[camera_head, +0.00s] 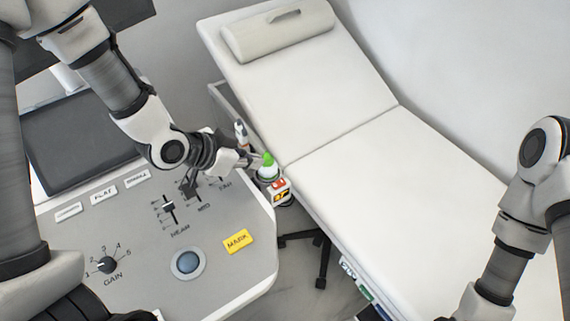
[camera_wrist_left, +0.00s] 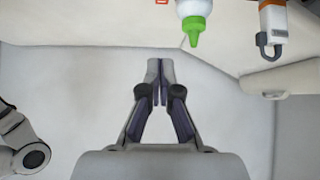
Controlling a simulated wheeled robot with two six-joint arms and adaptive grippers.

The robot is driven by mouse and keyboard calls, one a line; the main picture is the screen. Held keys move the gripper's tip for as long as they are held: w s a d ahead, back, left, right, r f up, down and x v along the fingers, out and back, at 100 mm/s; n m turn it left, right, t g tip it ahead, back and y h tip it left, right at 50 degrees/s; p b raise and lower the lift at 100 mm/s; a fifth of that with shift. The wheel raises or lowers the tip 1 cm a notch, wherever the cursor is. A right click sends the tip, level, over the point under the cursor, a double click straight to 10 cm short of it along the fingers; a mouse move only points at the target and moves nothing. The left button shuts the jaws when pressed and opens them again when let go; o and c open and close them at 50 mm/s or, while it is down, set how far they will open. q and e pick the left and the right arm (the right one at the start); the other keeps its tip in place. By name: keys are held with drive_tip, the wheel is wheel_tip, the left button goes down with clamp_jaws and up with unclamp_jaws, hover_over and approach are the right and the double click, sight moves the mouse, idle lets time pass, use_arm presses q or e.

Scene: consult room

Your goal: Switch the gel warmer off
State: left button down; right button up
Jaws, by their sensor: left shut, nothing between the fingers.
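The gel warmer (camera_head: 279,193) is a small unit with red and orange markings at the right edge of the console. A gel bottle with a green tip (camera_head: 267,160) stands in it; the bottle (camera_wrist_left: 193,27) also shows at the top of the left wrist view. My left gripper (camera_head: 256,161) is beside the bottle, on its left in the head view. Its fingers (camera_wrist_left: 158,82) are shut and empty, apart from the bottle in the left wrist view. The switch's setting is too small to tell. My right arm shows at the right, its gripper out of view.
A white probe with an orange band (camera_wrist_left: 272,22) hangs near the bottle. The padded couch (camera_head: 370,160) lies close on the right.

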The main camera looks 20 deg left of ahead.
use_arm(q)
drive_tip(key=s, duration=0.2)
drive_tip(key=p, duration=0.2)
hover_over(281, 184)
drive_tip(key=f, duration=0.6)
drive_tip(key=shift+s+a, duration=0.25)
drive_tip(key=shift+s, duration=0.15)
drive_tip(key=f, duration=0.2)
drive_tip(key=w+f, duration=0.1)
drive_tip(key=f, duration=0.1)
drive_tip(key=shift+d, duration=0.15)
drive_tip(key=shift+f, duration=0.45)
drive_tip(key=shift+s, duration=0.1)
use_arm(e)
drive_tip(key=shift+s+r, duration=0.15)
drive_tip(key=shift+r, duration=0.45)
drive_tip(key=shift+s+r, duration=0.15)
drive_tip(key=shift+r, duration=0.45)
use_arm(q)
drive_tip(key=shift+r, duration=0.1)
